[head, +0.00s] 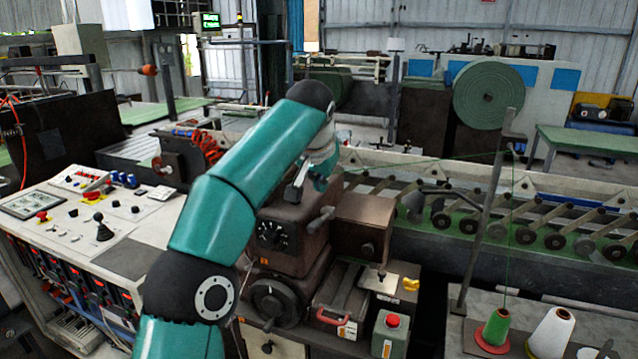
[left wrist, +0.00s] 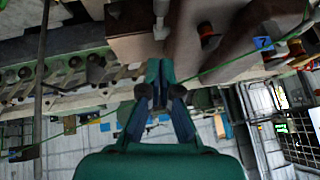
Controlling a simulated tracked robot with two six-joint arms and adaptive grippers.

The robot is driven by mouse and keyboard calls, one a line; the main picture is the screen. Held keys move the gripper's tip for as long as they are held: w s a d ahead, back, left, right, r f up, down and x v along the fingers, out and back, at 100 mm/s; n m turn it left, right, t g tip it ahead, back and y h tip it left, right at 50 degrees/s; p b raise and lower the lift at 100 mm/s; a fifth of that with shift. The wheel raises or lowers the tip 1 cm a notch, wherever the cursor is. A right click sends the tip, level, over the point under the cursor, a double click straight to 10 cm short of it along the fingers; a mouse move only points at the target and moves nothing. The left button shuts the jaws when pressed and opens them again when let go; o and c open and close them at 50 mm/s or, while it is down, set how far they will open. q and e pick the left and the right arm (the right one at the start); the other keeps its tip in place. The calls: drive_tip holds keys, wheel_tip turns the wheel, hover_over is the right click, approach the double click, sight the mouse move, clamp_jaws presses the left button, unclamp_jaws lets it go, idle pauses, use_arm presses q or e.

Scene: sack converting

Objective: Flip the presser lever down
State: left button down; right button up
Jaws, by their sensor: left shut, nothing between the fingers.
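The brown sewing machine head (head: 300,232) stands in the middle of the head view, with a dial on its front and a handwheel below. A short grey lever (head: 321,219) sticks out at an angle from its front; I take it for the presser lever. My left gripper (head: 320,183) is above and behind this lever, at the top of the machine, partly hidden by my forearm. In the left wrist view its teal fingers (left wrist: 160,72) are together and empty. The tips are close to the brown machine body (left wrist: 140,22); contact cannot be told. My right gripper is not in view.
A control desk (head: 75,215) with buttons and a joystick is at left. A toolbox (head: 342,305) and a red-capped can (head: 390,335) sit below the machine. Thread cones (head: 495,328) stand at right by an upright thread post (head: 487,215). A roller conveyor runs behind.

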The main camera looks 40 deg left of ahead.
use_arm(q)
hover_over(319, 220)
drive_tip(key=d, duration=0.1)
wheel_tip(319, 220, down, 6)
drive_tip(key=shift+s+a+f+b, duration=0.1)
drive_tip(key=shift+s+f+b, duration=0.2)
drive_tip(key=shift+f, duration=0.3)
drive_tip(key=shift+s+f+b, duration=0.2)
drive_tip(key=shift+f+b, duration=0.05)
drive_tip(key=shift+f, duration=0.3)
drive_tip(key=shift+s+a+f, duration=0.1)
drive_tip(key=shift+s+f, duration=0.05)
drive_tip(key=shift+f, duration=0.45)
drive_tip(key=shift+f+b, duration=0.25)
drive_tip(key=shift+b, duration=0.45)
wheel_tip(319, 220, down, 6)
drive_tip(key=s+t+y+b, duration=0.1)
drive_tip(key=t+b, duration=0.4)
drive_tip(key=b, duration=1.8)
drive_tip(key=shift+s+d+t+y, duration=0.3)
drive_tip(key=shift+s, duration=0.1)
drive_tip(key=shift+r, duration=0.1)
